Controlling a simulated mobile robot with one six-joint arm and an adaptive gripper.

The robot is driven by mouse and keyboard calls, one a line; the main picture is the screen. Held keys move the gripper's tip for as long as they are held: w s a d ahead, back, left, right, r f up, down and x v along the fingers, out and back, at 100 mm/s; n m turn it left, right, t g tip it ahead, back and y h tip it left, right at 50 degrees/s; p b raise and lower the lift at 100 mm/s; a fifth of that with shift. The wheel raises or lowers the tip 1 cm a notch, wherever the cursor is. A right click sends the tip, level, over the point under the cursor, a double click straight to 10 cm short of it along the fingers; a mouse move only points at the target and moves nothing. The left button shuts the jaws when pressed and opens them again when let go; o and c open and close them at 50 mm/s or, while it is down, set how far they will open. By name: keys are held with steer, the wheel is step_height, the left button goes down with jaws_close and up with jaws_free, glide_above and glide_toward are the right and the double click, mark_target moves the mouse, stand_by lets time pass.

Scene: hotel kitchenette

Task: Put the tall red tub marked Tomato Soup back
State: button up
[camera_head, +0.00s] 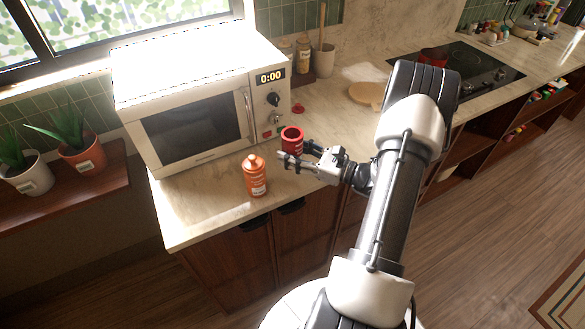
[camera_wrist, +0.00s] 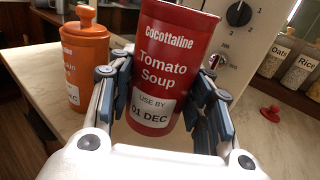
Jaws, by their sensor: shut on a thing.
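The tall red tub (camera_wrist: 170,65) is marked Cocottaline Tomato Soup, with a white label reading use by 01 DEC. My gripper (camera_wrist: 168,98) is shut on the tub, with a finger on each side of it, in the wrist view. In the head view the tub (camera_head: 292,140) is upright in my gripper (camera_head: 298,160), in front of the microwave's right side. Its top looks open, with no lid on it. I cannot tell whether its base touches the counter. A small red lid with a knob (camera_wrist: 271,113) lies on the counter to the right; the head view shows it too (camera_head: 298,109).
An orange lidded tub (camera_head: 255,177) stands on the counter (camera_head: 185,222) close to the left of the red tub. The white microwave (camera_head: 205,95) is behind. Jars (camera_head: 303,55), a utensil crock (camera_head: 325,60) and a round board (camera_head: 366,94) are farther back.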

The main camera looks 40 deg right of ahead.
steer(key=shift+f+b, duration=0.65)
steer(key=shift+f, duration=1.85)
steer(key=shift+f, duration=0.25)
steer(key=o, duration=1.2)
steer(key=shift+r, duration=0.1)
steer(key=shift+o, duration=0.2)
steer(key=shift+r, duration=0.15)
steer(key=shift+s+d, duration=0.15)
steer(key=shift+s, duration=0.1)
steer(key=p+v, duration=0.1)
steer(key=v, duration=1)
steer(key=shift+s+p, duration=0.2)
steer(key=shift+p, duration=0.15)
